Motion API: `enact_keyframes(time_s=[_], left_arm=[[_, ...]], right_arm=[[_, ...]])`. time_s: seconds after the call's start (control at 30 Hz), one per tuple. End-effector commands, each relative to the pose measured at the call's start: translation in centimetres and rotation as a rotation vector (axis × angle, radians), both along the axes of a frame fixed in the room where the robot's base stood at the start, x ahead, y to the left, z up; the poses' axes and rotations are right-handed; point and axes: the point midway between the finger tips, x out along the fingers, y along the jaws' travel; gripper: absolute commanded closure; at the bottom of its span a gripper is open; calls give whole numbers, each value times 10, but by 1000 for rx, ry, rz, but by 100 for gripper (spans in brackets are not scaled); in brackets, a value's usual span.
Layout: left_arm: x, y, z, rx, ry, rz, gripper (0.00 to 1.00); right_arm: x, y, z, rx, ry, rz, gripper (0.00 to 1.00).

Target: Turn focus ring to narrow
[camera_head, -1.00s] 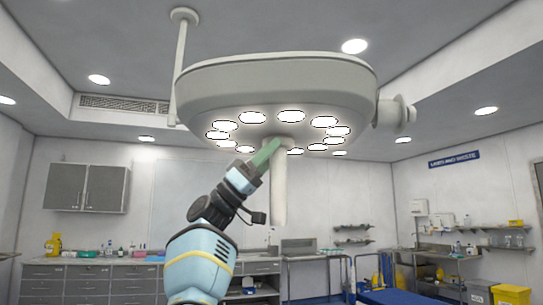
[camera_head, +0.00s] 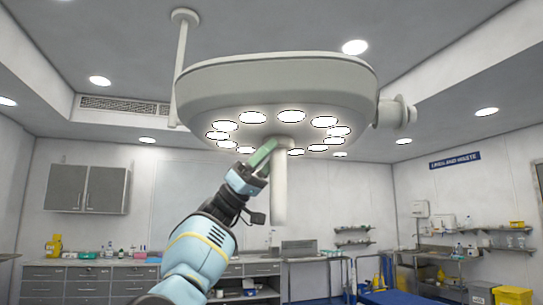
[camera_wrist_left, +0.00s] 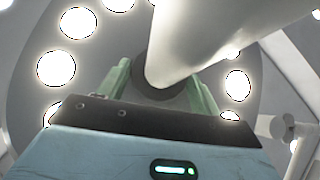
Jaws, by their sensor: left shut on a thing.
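The surgical lamp (camera_head: 275,85) hangs from the ceiling with its ring of lit bulbs facing down. A pale cylindrical handle (camera_head: 279,188) points down from its middle, with the grey focus ring (camera_head: 285,142) at its root. My left gripper (camera_head: 270,148) reaches up to the ring from the left, its green fingers just beside the handle. In the left wrist view the two green fingers (camera_wrist_left: 160,82) stand on either side of the dark ring (camera_wrist_left: 158,78) and are shut on it. The handle (camera_wrist_left: 205,35) passes close in front of the camera. My right gripper is not seen.
Lit bulbs (camera_head: 253,117) surround the ring closely. A side joint (camera_head: 396,114) sticks out at the lamp's right. Wall cupboards (camera_head: 87,188), a counter (camera_head: 90,262) and shelves stand well behind. The space around the handle's lower part is clear.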

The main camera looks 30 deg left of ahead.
Motion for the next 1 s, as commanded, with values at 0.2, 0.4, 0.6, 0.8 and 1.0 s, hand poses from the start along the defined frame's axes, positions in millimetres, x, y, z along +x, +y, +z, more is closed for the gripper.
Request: enact_keyframes(time_s=[0.2, 0.4, 0.6, 0.8, 1.0], left_arm=[[0, -1, 0, 1, 1, -11, 58], [0, -1, 0, 1, 0, -13, 58], [0, -1, 0, 1, 0, -13, 58], [0, -1, 0, 1, 0, -13, 14], [0, 0, 0, 0, 0, -11, 14]], right_arm=[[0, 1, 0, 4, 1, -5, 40], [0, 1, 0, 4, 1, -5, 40], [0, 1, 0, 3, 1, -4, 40], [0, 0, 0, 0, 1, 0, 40], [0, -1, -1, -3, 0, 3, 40]])
